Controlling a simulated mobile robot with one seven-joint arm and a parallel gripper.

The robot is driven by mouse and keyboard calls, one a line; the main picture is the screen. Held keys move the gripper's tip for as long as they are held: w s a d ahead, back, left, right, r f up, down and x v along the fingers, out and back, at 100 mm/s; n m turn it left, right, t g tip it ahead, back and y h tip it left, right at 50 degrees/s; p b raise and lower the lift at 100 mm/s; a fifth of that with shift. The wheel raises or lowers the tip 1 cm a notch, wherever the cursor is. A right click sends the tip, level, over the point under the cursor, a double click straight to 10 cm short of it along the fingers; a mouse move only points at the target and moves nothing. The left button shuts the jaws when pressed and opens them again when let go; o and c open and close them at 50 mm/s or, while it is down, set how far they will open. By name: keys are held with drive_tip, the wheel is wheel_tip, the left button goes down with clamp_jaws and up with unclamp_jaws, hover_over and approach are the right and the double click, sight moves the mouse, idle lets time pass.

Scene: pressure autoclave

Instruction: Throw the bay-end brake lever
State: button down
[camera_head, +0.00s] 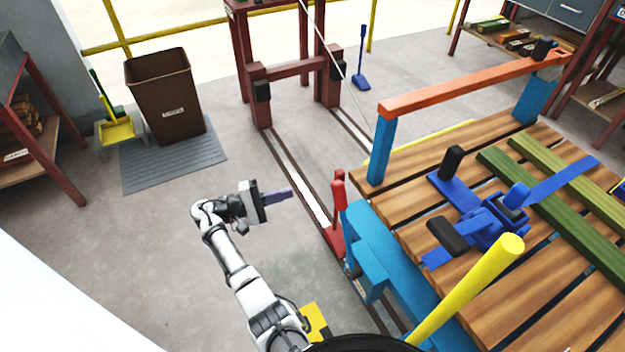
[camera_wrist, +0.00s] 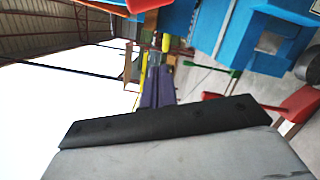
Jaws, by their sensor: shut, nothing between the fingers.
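A long yellow lever-like bar (camera_head: 468,287) slants up beside the near end of the cart. A shorter upright red piece (camera_head: 338,195) stands by the rail at the cart's blue end frame (camera_head: 375,250). I cannot tell for certain which is the bay-end brake lever. My gripper (camera_head: 291,193) is in the air left of the red piece, its purple fingers shut, empty and pointing right towards it. A gap seems to separate them. The wrist view shows the fingers (camera_wrist: 157,88) together, with red parts (camera_wrist: 300,104) at the right, whose identity is unclear.
The slatted wooden cart (camera_head: 420,162) carries blue clamp-like parts (camera_head: 490,220) and green beams (camera_head: 570,205). An orange bar (camera_head: 470,83) on blue posts runs along its far side. A brown bin (camera_head: 168,95) stands upper left.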

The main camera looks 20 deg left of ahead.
drive_tip(key=shift+s+f+g+h, duration=0.15)
drive_tip(key=shift+s+g+h, duration=0.15)
drive_tip(key=shift+h, duration=0.2)
drive_tip(key=shift+d, duration=0.15)
drive_tip(key=w+d+r+p, duration=0.3)
drive_tip(key=w+d+p, duration=0.1)
drive_tip(key=d, duration=0.6)
drive_tip(key=shift+d+p, duration=0.15)
drive_tip(key=shift+p, duration=0.3)
drive_tip(key=shift+w+d, duration=0.1)
